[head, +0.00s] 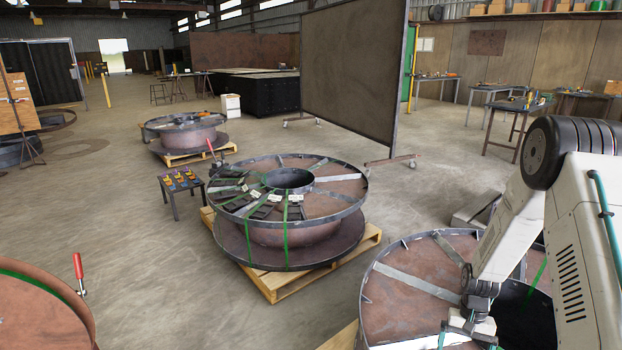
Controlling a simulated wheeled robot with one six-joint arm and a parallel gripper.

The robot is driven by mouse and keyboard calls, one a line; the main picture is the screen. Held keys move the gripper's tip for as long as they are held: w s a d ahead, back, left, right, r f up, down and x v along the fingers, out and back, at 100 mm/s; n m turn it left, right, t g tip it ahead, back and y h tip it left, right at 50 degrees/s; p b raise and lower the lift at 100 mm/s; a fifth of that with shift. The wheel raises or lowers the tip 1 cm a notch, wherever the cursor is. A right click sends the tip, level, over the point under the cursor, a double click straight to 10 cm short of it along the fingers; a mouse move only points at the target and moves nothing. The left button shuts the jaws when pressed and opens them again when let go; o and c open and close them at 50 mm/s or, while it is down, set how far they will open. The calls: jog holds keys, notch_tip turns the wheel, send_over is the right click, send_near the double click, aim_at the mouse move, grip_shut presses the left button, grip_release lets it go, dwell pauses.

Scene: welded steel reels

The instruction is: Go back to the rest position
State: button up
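My arm comes in from the right edge and reaches down over the nearest steel reel (385,305) at the lower right. My gripper (468,341) is at the bottom edge of the head view, over or in front of that reel's top. Its fingertips are cut off or too small to read, so I cannot tell whether it is open or shut, or whether it touches the reel. My arm hides part of the reel's top and its dark central hole.
A second reel (335,205) stands on a wooden pallet (280,288) in the middle. A small table (184,190) with coloured items is left of it. Another reel (40,312) is at lower left. A large screen (350,75) stands behind. Floor is open at left.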

jog(key=s+a+r+n, duration=0.1)
jog(key=s+a+r, duration=0.2)
jog(key=r, duration=0.6)
jog(key=s+a+r+n, duration=0.15)
jog(key=s+r, duration=0.25)
jog(key=r, duration=0.5)
jog(key=s+a+r, duration=0.3)
jog(key=a+r, duration=0.1)
jog(key=r, duration=0.5)
jog(key=s+a+r+n+t+h, duration=0.1)
jog(key=s+a+r+t, duration=0.3)
jog(key=s+r, duration=1.1)
jog(key=shift+s+a+n+t, duration=0.3)
jog(key=shift+s+a+n, duration=0.45)
jog(key=shift+a, duration=0.45)
jog(key=shift+r, duration=0.1)
